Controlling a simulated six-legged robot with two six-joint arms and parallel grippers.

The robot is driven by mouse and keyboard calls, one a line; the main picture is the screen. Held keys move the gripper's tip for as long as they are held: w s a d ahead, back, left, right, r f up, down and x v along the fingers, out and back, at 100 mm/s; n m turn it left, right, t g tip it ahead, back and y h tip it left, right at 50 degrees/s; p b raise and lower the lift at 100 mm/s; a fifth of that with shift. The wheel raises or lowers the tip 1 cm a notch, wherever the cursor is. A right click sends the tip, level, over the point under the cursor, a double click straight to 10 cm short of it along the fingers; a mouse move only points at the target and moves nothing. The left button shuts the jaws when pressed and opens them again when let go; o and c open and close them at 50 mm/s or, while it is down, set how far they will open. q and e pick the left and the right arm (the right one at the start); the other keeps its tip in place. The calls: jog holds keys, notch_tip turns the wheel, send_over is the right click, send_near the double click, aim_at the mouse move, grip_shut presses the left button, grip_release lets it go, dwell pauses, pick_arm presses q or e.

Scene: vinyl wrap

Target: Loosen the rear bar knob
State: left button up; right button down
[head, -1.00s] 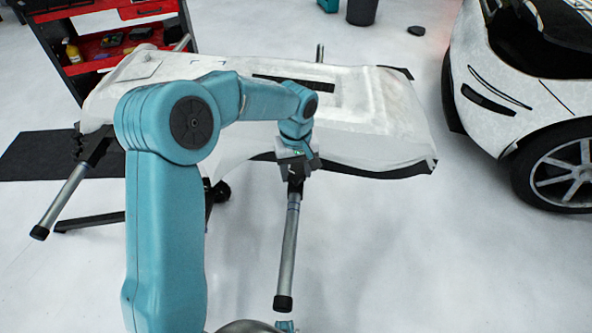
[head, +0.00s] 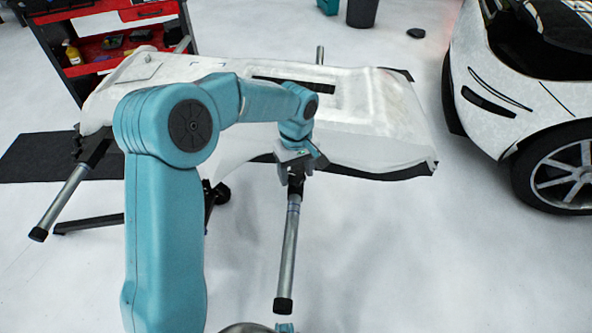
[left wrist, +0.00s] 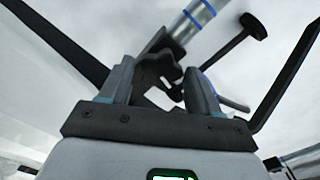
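A white-covered panel (head: 370,110) lies on a stand with round metal bars. The nearer bar (head: 290,245) sticks out from under the panel's front edge; it also shows at the top of the left wrist view (left wrist: 188,22). My left gripper (head: 293,160) is at the inner end of this bar, under the panel edge. In the left wrist view its two fingers (left wrist: 160,78) stand apart, with a dark, notched knob-like part (left wrist: 153,66) between their tips. I cannot tell whether they touch it. My right gripper is not in view.
Another bar (head: 62,203) sticks out at the left, with a dark mat (head: 35,157) on the floor behind it. A red and black tool cart (head: 108,35) stands at the back left. A white car (head: 520,95) is at the right. The floor at front right is clear.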

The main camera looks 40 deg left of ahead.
aim_at(296, 176)
pick_arm(q)
jog(key=shift+o, duration=0.5)
notch_tip(296, 176, up, 16)
jog(key=p, duration=0.3)
jog(key=shift+r, duration=0.2)
jog(key=shift+s, duration=0.1)
